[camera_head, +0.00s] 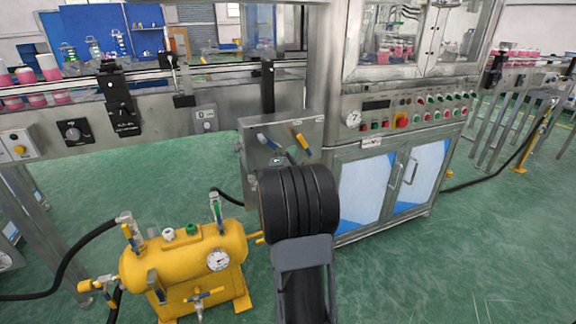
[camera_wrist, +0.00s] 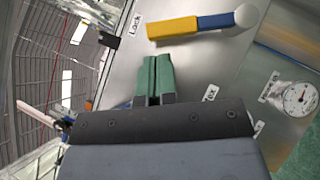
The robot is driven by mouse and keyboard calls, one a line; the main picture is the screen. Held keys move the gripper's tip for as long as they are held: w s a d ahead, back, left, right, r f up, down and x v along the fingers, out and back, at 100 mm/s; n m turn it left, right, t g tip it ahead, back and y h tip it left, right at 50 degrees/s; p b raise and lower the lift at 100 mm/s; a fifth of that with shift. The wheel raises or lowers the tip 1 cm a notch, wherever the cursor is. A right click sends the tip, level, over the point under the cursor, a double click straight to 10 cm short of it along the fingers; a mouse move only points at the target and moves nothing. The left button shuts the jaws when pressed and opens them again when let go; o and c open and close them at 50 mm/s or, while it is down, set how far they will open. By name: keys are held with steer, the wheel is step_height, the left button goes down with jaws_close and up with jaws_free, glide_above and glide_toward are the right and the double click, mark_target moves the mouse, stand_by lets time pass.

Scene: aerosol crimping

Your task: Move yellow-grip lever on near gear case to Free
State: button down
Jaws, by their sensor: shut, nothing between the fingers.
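The yellow-grip lever (camera_wrist: 173,28) shows in the wrist view on a grey metal panel. It has a blue shank and a pale round pivot at its right end. Its yellow end lies beside the label "Lock" (camera_wrist: 135,25). My gripper (camera_wrist: 153,78) has green finger pads pressed together, empty, just below the yellow grip in the picture, with a small gap. I see no readable "Free" label.
A round gauge (camera_wrist: 300,98) and partly hidden labels (camera_wrist: 210,93) are on the panel's right side. In the head view a yellow tank (camera_head: 185,255) with valves and a gauge stands left of my arm. A machine cabinet (camera_head: 385,185) stands right.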

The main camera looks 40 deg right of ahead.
mark_target(299, 137)
steer(key=shift+x, duration=1.35)
steer(key=shift+r, duration=0.1)
steer(key=r+m+p, duration=0.1)
steer(key=p, duration=0.1)
steer(key=d+r+m+g+y+p, duration=0.1)
steer(key=p, duration=0.1)
steer(key=shift+s+p, duration=0.2)
steer(key=shift+p, duration=0.2)
steer(key=d+m+g+y+p, duration=0.1)
steer(key=p, duration=0.3)
steer(key=s+d+r+m+y+p, duration=0.1)
steer(key=d+m+p, duration=0.1)
steer(key=p, duration=0.2)
steer(key=s+d+r+m+g+y+p, duration=0.1)
steer(key=p, duration=0.3)
steer(key=shift+d+m+g+y, duration=0.3)
steer(key=shift+d+m+y, duration=0.1)
steer(key=shift+s+d+f+m+y+p, duration=0.2)
steer(key=shift+d+m+y+p, duration=0.25)
steer(key=shift+p, duration=0.3)
steer(key=shift+s+d+f+m+y+p, duration=0.1)
steer(key=shift+s+d+m+y+p, duration=0.15)
steer(key=shift+d+y+p, duration=0.45)
steer(key=shift+s+d+f+m+y+p, duration=0.15)
steer(key=shift+d+m+y+p, duration=0.2)
steer(key=shift+p, duration=0.5)
